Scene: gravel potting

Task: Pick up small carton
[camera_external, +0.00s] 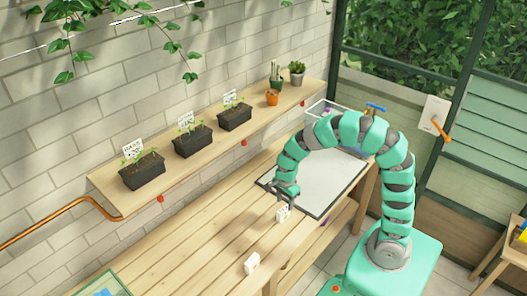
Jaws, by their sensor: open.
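Two small white cartons are on the slatted wooden bench. One carton (283,214) stands just below my gripper, near the lower-left edge of the pale mat (318,182). The other carton (252,263) stands nearer the camera, close to the bench's front edge. My gripper (284,199) points down, is open, and is right above the first carton. At this size I cannot tell whether the fingers are around the carton or only over it.
A wall shelf (112,199) holds several black planters with seedlings and small pots. A clear basin (318,108) with a blue tap (376,107) is at the bench's far end. A glass-like tray (104,284) is at the lower left. The bench's left-middle is clear.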

